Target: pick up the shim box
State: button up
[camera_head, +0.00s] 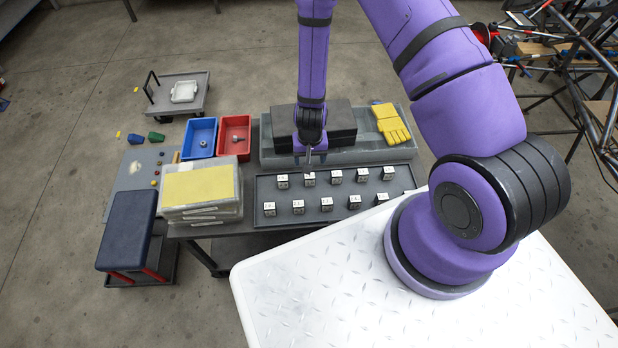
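Several small grey boxes with white tops and dark marks stand in two rows on a dark tray (265,193). Their labels are too small to read, so I cannot tell which one is the shim box. My gripper (308,163) points down just above a back-row box (309,180), second from the left. A small gap or light contact between fingers and box cannot be told apart here. Whether the fingers are open or shut is too small to see. Other boxes stand close by, such as the back-left box (283,183) and the front-row box (298,207).
Behind the tray are black foam-like blocks (341,123) and yellow gloves (391,123) on a grey case (373,152). To the left are stacked clear containers (202,188), a red bin (234,133) and a blue bin (200,136). A tubular frame (590,85) stands at the right.

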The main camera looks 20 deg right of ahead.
aim_at(310, 179)
jog(key=shift+s+f, duration=0.3)
jog(key=shift+f, duration=0.5)
notch_tip(310, 179, down, 4)
jog(key=shift+f, duration=0.1)
jog(key=shift+w+f, duration=0.15)
jog(key=shift+f, duration=1.4)
jog(key=shift+w+f, duration=0.1)
jog(key=shift+f, duration=1.45)
jog(key=shift+c, duration=0.4)
jog(key=c, duration=0.9)
